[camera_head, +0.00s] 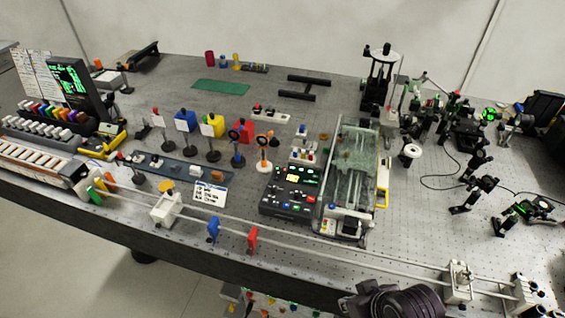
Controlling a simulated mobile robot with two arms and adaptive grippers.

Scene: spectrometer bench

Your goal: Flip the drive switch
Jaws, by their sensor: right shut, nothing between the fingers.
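My right gripper (364,299) shows as a dark shape at the bottom edge, right of centre. It is shut and empty, in front of the bench's near edge and apart from everything on the bench. A black control box (290,190) with green displays and small knobs stands near the middle of the bench. A glass-covered unit (352,160) stands just right of it, with a small panel (345,222) of coloured buttons at its near end. Which small control is the drive switch is too small to tell. My left gripper is not in view.
A long rail (320,242) runs along the near edge, carrying a white carriage (165,210), a blue clip (213,229) and a red clip (252,239). Black optics mounts (475,190) crowd the right side.

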